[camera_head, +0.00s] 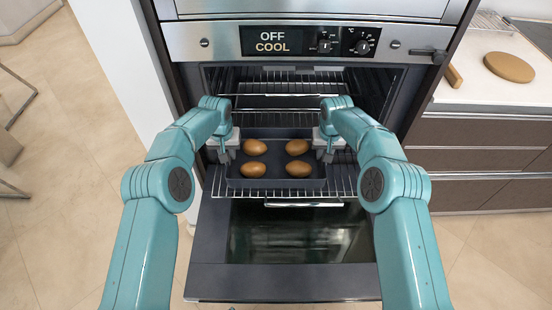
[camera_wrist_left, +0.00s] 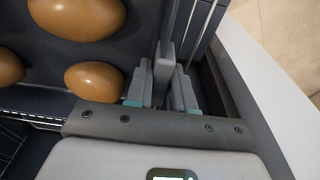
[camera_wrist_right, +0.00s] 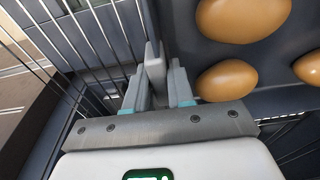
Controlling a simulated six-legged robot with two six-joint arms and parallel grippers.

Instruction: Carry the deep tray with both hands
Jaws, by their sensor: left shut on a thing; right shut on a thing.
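The deep tray (camera_head: 277,164) is dark grey and holds several brown, rounded food items (camera_head: 296,147). It sits at the lower wire rack (camera_head: 335,188) in the open oven; whether it rests on the rack or is just above it, I cannot tell. My left gripper (camera_head: 223,153) is shut on the tray's left side; in the left wrist view its fingers (camera_wrist_left: 162,88) clasp an upright grey piece. My right gripper (camera_head: 327,154) is shut on the tray's right side, and the right wrist view shows its fingers (camera_wrist_right: 157,88) likewise. The palms hide part of the tray.
The oven door (camera_head: 210,255) hangs open below the rack. An upper wire rack (camera_head: 270,90) is above the tray. The oven display (camera_head: 271,41) reads "OFF COOL". A white counter (camera_head: 475,90) with a round wooden board (camera_head: 509,67) is at right.

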